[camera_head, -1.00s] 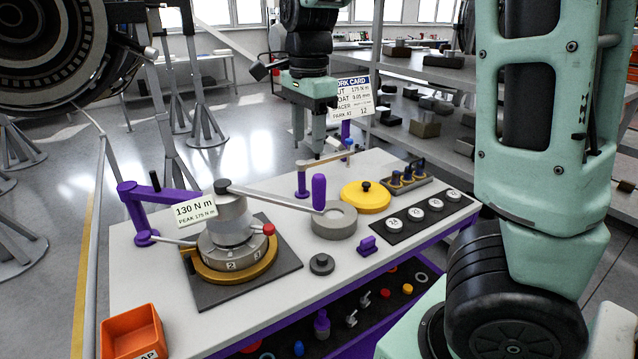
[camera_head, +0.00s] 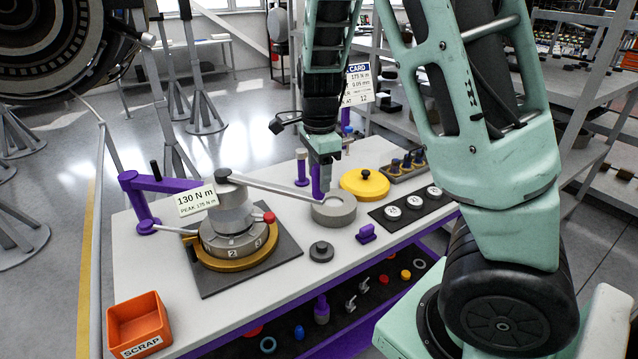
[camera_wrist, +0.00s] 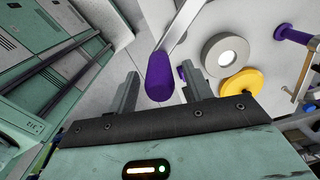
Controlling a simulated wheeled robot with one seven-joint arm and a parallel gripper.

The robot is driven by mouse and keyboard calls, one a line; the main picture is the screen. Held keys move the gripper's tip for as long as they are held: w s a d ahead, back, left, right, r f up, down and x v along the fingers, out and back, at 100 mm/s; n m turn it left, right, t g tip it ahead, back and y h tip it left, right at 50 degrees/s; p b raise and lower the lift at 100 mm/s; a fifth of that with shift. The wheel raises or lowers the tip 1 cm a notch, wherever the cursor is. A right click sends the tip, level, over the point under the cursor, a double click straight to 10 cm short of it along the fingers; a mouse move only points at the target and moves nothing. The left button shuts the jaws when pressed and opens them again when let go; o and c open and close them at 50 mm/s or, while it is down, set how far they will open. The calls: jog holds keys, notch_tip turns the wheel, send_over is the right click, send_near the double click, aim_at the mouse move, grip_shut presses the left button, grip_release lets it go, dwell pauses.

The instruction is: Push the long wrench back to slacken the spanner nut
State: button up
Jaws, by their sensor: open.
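The long wrench (camera_head: 270,187) is a grey bar running right from the top of the grey numbered nut stack (camera_head: 231,238). Its upright purple handle (camera_head: 317,180) stands at the right end. My gripper (camera_head: 322,163) points down at the handle, partly hiding it. In the wrist view, my gripper (camera_wrist: 158,82) is open, with one finger either side of the purple handle (camera_wrist: 160,78). A gap shows on each side, so it is not clamped. The bar (camera_wrist: 183,28) leads away at the top. A sign by the stack (camera_head: 196,200) reads 130 N m, peak 175 N m.
A grey ring (camera_head: 334,210) lies beneath the handle end, with a yellow knobbed disc (camera_head: 364,186) beyond. A small purple block (camera_head: 366,233) and a dark round knob (camera_head: 321,251) stand in front. A purple arm (camera_head: 160,185) rises left of the stack. An orange scrap bin (camera_head: 138,322) sits front left.

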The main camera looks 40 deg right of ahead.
jog(key=shift+f, duration=1.55)
grip_shut()
jog(key=w+d+n+b, duration=0.2)
jog(key=w+d+n, duration=0.3)
jog(key=w+d, duration=0.2)
jog(key=shift+w+d, duration=0.25)
jog(key=shift+d, duration=0.9)
grip_release()
jog(key=shift+r, duration=0.1)
